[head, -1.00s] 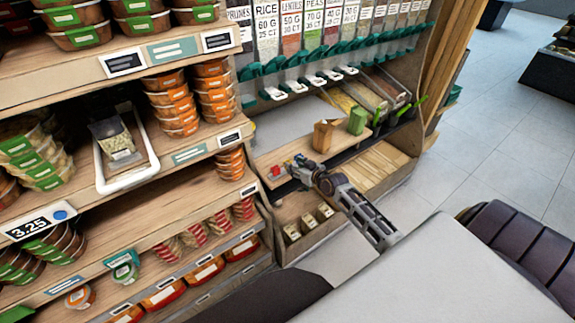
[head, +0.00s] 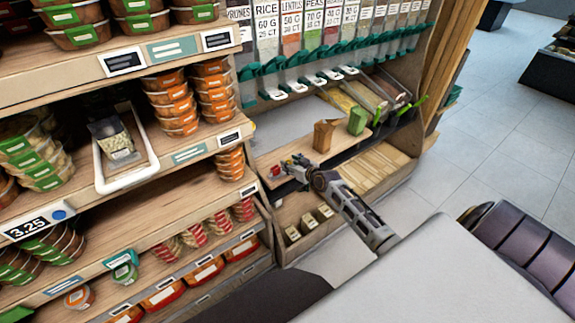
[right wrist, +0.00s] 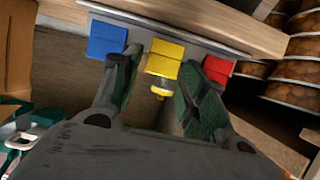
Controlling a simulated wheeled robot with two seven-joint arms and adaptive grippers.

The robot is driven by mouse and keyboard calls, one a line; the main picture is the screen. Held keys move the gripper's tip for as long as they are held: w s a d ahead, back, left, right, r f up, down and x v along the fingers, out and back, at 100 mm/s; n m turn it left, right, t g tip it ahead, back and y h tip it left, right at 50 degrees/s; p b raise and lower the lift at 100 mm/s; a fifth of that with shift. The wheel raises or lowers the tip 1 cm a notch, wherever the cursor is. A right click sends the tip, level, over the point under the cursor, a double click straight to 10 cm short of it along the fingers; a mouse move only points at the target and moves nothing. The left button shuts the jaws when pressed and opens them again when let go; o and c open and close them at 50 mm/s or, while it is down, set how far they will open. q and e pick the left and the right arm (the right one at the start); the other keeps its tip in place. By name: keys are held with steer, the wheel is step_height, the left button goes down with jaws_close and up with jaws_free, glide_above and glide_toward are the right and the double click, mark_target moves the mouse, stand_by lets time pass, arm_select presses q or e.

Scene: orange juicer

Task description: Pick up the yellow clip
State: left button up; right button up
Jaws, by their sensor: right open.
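The yellow clip (right wrist: 165,52) hangs on a light strip in the right wrist view, between a blue clip (right wrist: 107,40) and a red clip (right wrist: 218,70). My right gripper (right wrist: 169,66) is open and empty, with one green-padded finger on each side of the yellow clip. Whether the fingers touch it I cannot tell. In the head view, my right gripper (head: 298,168) is at the wooden shelf's front edge, beside the red clip (head: 276,171). It hides the yellow clip there. My left gripper is out of view.
A brown paper bag (head: 324,136) and a green bag (head: 357,121) stand on the wooden shelf (head: 277,153). Stacked orange tubs (head: 230,163) stand to the left of it. Open grey floor (head: 490,150) lies to the right.

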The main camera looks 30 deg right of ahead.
steer(key=c, duration=0.5)
steer(key=shift+o, duration=0.2)
step_height(320, 180, up, 10)
steer(key=p, duration=0.1)
stand_by(0.4)
stand_by(0.5)
